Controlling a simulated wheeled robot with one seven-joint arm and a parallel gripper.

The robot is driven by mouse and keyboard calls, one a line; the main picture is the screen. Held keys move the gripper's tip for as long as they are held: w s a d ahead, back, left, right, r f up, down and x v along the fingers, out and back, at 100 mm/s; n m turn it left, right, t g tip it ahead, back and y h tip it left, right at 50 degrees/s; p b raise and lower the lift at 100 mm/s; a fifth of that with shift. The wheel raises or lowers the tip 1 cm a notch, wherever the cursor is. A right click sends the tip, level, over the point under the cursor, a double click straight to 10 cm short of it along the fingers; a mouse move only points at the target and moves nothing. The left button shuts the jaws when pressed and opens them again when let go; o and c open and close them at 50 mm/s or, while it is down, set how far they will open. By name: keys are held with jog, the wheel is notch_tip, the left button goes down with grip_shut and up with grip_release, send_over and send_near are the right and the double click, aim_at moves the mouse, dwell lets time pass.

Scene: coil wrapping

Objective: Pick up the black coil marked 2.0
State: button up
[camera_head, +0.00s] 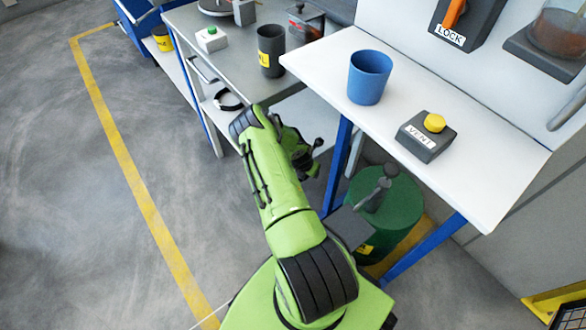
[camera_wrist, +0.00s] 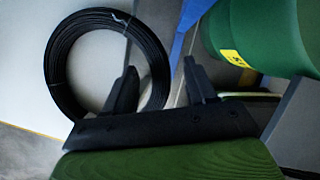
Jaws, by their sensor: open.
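A black coil (camera_wrist: 58,62) lies on a pale surface at the left of the wrist view. It is a ring of many windings with a small light tie at its top right. No 2.0 mark can be read on it. In the head view a black coil (camera_head: 228,106) lies on the lower shelf of the grey bench, partly hidden by my arm. My gripper (camera_wrist: 160,88) is open and empty. Its left finger overlaps the coil's lower right rim in the picture; I cannot tell whether they touch. The right finger is to the right of the ring.
A green drum (camera_head: 390,212) stands under the white table (camera_head: 450,135), near my arm. The table's blue legs are close by. A blue cup (camera_head: 369,77) and a VENT button box (camera_head: 427,135) stand on top. The grey bench (camera_head: 235,58) holds a dark cup (camera_head: 270,52).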

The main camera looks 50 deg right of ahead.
grip_shut()
dwell(0.3)
jog(key=shift+r, duration=0.15)
